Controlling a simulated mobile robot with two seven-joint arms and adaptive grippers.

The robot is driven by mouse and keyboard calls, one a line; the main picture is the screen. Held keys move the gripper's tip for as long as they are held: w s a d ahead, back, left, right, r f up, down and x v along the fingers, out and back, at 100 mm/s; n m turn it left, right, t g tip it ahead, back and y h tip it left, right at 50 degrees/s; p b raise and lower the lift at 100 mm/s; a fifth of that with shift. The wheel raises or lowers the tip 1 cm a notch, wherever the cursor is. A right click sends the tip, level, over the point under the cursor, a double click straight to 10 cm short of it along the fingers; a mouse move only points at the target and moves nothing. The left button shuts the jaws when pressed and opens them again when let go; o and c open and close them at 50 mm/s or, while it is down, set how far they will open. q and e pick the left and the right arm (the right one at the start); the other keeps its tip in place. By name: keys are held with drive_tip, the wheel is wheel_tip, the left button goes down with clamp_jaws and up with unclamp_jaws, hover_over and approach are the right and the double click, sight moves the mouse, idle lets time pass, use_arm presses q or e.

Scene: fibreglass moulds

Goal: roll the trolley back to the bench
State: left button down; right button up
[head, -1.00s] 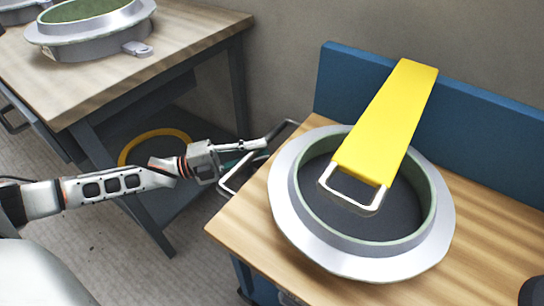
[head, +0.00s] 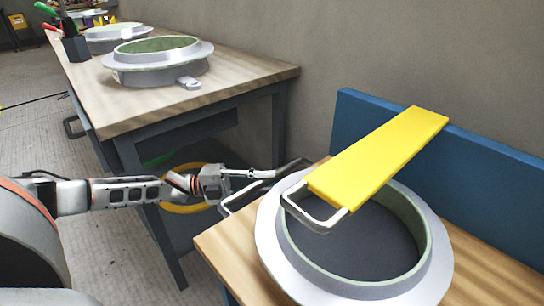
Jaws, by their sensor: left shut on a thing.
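The trolley (head: 222,248) has a wooden top, a blue back panel (head: 358,118) and a grey metal handle (head: 236,198) on its left side. My left gripper (head: 268,174) is shut on the handle; the exact contact is small and partly hidden. The bench (head: 240,80), with a wooden top and dark grey legs, stands at the left and behind, apart from the trolley in the picture. My right gripper is not in view.
A large grey ring mould (head: 285,262) sits on the trolley, with a yellow board (head: 385,150) with a metal handle lying across it. Flanged moulds (head: 160,62) stand on the bench. A yellow ring (head: 188,208) is under the bench. Bare floor (head: 110,250) shows at left.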

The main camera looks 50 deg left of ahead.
use_arm(q)
drive_tip(key=shift+s+f, duration=0.1)
drive_tip(key=shift+f, duration=0.1)
drive_tip(key=c, duration=1.9)
unclamp_jaws()
drive_tip(key=shift+r, duration=0.1)
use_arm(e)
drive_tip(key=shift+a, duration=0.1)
use_arm(q)
drive_tip(key=shift+r, duration=0.1)
